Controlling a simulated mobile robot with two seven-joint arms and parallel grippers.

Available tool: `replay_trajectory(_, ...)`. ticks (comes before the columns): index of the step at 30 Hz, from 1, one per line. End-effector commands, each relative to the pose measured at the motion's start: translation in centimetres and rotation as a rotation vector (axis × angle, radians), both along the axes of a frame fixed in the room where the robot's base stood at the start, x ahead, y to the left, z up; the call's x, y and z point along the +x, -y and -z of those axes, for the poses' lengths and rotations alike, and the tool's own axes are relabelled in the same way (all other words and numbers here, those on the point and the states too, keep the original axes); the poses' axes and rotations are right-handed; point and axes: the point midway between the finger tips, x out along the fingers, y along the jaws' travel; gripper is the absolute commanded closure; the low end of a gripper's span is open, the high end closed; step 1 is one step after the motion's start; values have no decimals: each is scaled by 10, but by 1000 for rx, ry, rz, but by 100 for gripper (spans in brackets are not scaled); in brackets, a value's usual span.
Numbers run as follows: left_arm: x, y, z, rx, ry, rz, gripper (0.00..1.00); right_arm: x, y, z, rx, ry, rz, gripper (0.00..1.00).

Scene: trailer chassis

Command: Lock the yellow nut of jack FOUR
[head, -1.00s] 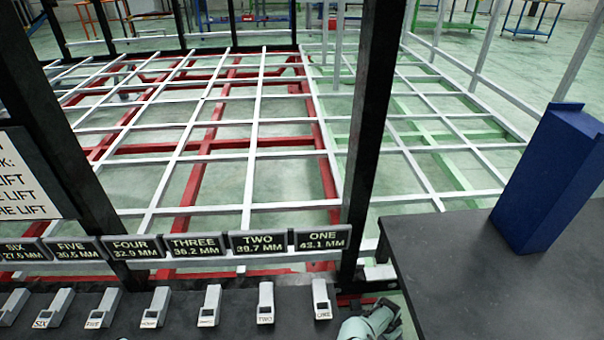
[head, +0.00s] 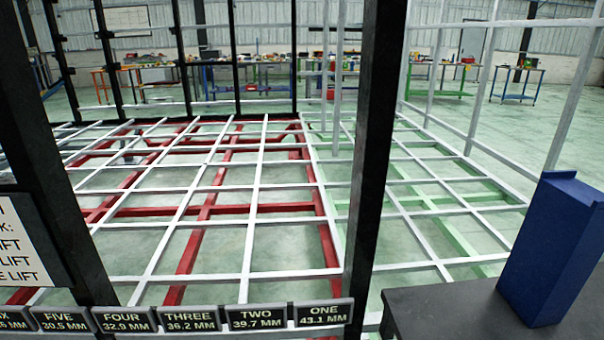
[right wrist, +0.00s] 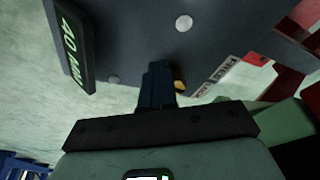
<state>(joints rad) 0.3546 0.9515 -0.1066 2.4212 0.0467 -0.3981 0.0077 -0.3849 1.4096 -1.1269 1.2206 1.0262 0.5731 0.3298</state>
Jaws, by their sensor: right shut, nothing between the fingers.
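In the head view the display for jack FOUR (head: 125,320) reads 32.9 MM at the bottom edge; the jack itself is not in this view. In the right wrist view my right gripper (right wrist: 158,84) is shut and empty, its dark fingers close together. A small yellow piece (right wrist: 180,86) shows just right of the fingertips, partly hidden; I cannot tell whether they touch or which jack it belongs to. Beside it is a label strip (right wrist: 214,76) with words that look like FREE and LOCK and a red end. My left gripper is in neither view.
A dark plate (right wrist: 190,40) with pale round heads lies over the fingers in the wrist view, with a green-lettered display (right wrist: 72,45) at left. The head view shows a black post (head: 375,150), a blue block (head: 548,250) on a dark table (head: 430,310), and the white grid frame (head: 250,215).

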Motion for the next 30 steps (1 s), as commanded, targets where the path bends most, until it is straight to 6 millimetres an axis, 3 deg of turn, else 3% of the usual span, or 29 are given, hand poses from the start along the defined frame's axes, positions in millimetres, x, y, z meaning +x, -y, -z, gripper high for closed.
replay_trajectory(13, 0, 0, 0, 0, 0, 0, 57, 8, -2, -2, -6, 12, 0, 100)
replay_trajectory(25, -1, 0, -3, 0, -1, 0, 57, 2, -9, -2, -7, 8, 1, 100)
replay_trajectory(30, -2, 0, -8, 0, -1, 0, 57, 2, -10, -13, -5, 7, 0, 100)
